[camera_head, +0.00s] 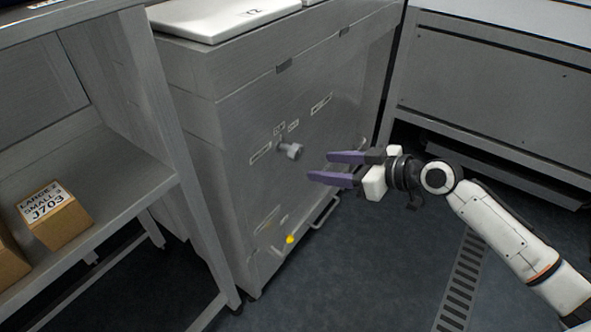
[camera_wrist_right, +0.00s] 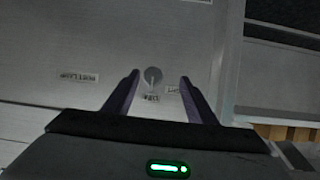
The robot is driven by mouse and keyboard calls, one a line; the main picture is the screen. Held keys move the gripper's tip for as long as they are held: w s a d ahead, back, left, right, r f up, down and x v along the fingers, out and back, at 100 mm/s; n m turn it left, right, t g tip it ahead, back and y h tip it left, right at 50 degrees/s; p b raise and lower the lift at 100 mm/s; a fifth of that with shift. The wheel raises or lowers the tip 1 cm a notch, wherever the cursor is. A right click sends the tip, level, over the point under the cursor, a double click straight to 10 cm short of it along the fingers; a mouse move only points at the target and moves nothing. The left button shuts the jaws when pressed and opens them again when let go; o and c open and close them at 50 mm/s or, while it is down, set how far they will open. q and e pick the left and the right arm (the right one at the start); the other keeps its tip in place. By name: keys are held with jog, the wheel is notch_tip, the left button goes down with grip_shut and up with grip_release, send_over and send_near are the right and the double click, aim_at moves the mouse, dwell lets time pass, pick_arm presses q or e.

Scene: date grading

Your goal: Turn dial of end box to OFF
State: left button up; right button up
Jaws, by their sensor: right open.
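The end box (camera_head: 235,130) is a grey metal cabinet left of centre in the head view. Its dial (camera_head: 290,151) is a small grey knob sticking out of the front panel, with small labels around it too blurred to read surely. In the right wrist view the dial (camera_wrist_right: 153,75) shows ahead, between the two fingers. My right gripper (camera_head: 318,167) has purple fingers, open and empty. It points at the panel just right of the dial, apart from it. In the right wrist view the right gripper (camera_wrist_right: 158,87) has its fingers spread either side of the dial. My left gripper is not in view.
A yellow-tipped lever (camera_head: 289,239) and a metal handle (camera_head: 325,212) are low on the box. A white lid (camera_head: 225,14) lies on top. A shelf (camera_head: 110,172) with a labelled carton (camera_head: 55,214) stands left. The floor (camera_head: 370,270) below my right arm is clear.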

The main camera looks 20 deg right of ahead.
aim_at(299, 152)
jog(key=w+a, duration=0.1)
jog(key=w, duration=0.2)
jog(key=w+a+f+b, duration=0.1)
jog(key=w+a, duration=0.1)
jog(key=w, duration=0.1)
jog(key=w+a, duration=0.2)
jog(key=w, duration=0.1)
jog(key=shift+f+b, duration=0.25)
jog(key=shift+b, duration=0.1)
jog(key=c, duration=1)
